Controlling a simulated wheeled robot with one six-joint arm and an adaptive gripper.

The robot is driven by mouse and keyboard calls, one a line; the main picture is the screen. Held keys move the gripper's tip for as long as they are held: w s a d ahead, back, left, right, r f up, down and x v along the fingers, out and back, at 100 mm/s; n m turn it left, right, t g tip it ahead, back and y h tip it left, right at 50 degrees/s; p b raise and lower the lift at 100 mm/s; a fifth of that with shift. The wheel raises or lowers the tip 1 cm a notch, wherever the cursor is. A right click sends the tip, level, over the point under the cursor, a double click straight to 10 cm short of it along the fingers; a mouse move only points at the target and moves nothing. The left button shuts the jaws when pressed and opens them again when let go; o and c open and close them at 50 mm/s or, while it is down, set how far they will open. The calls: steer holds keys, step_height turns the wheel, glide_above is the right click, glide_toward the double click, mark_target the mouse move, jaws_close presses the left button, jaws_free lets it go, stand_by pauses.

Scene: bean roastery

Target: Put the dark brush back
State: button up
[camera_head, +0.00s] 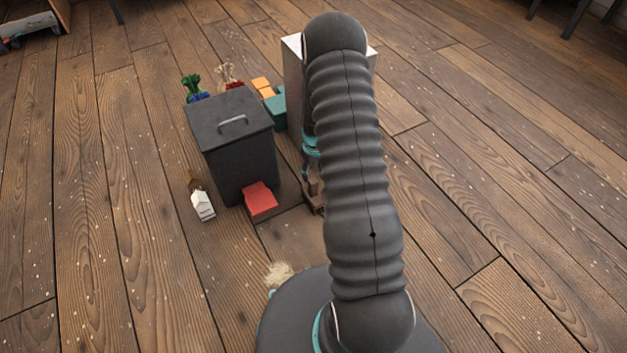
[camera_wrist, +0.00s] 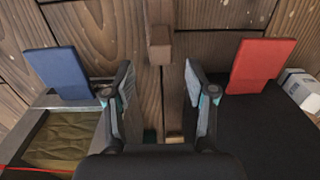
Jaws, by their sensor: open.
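My gripper (camera_wrist: 158,80) is open, its two fingers pointing down between two bins with a gap between them. A brown wooden piece (camera_wrist: 160,45) with a blocky end lies ahead of the fingertips, in line with the gap. It appears apart from both fingers. In the head view, a brown wooden piece (camera_head: 316,198) shows beside my arm, mostly hidden by it. I cannot tell whether this is the dark brush. A pale bristled tuft (camera_head: 280,273) stands beside my base. A brown item (camera_head: 191,181) lies behind a white carton and is too small to make out.
A dark lidded bin (camera_head: 232,135) with a red pedal (camera_head: 260,198) stands left of my arm; a pale bin (camera_head: 292,62) stands behind my arm. A blue pedal (camera_wrist: 58,72) shows at left. A white carton (camera_head: 203,206) lies on the floor. Floor at right is clear.

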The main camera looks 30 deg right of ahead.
step_height(320, 180, up, 4)
steer(key=shift+f, duration=0.1)
steer(key=s+a+r+t, duration=0.1)
steer(key=s+a+r, duration=0.15)
steer(key=r, duration=0.65)
steer(key=s+a+r+t, duration=0.1)
steer(key=a+r, duration=0.2)
steer(key=r, duration=0.6)
steer(key=s+a+r, duration=0.2)
steer(key=a+r, duration=0.1)
steer(key=r, duration=0.6)
steer(key=s+a+r+t, duration=0.1)
steer(key=s+a+r, duration=0.3)
steer(key=s+r, duration=0.3)
steer(key=s+a+r+t, duration=0.2)
steer(key=s+a+r, duration=0.2)
steer(key=s, duration=1.1)
step_height(320, 180, up, 3)
steer(key=shift+s+a+r+t, duration=0.1)
steer(key=shift+s+a+t, duration=0.05)
steer(key=shift+s+t, duration=0.15)
steer(key=shift+r+p, duration=1.1)
steer(key=shift+p, duration=0.05)
